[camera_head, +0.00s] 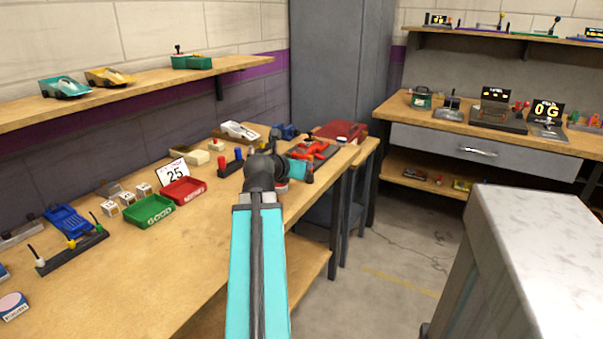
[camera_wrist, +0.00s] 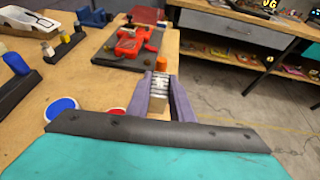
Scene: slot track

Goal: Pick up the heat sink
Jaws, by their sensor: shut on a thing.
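The heat sink (camera_wrist: 159,84), a small silver finned block, sits between the two purple-grey fingers of my gripper (camera_wrist: 160,80) in the wrist view. The fingers are closed on its sides. A tan part shows below the fins, between the fingers. In the head view my gripper end (camera_head: 300,172) is over the right edge of the long workbench, and the heat sink cannot be made out there. Whether the heat sink touches the bench is hard to tell.
Just beyond my gripper, an orange piece (camera_wrist: 161,63) stands near a dark plate with a red chassis (camera_wrist: 130,42). A blue disc (camera_wrist: 60,108) and a red disc (camera_wrist: 116,112) lie to the left. Red (camera_head: 183,191) and green (camera_head: 149,211) trays stand on the workbench (camera_head: 110,270). Open floor lies right.

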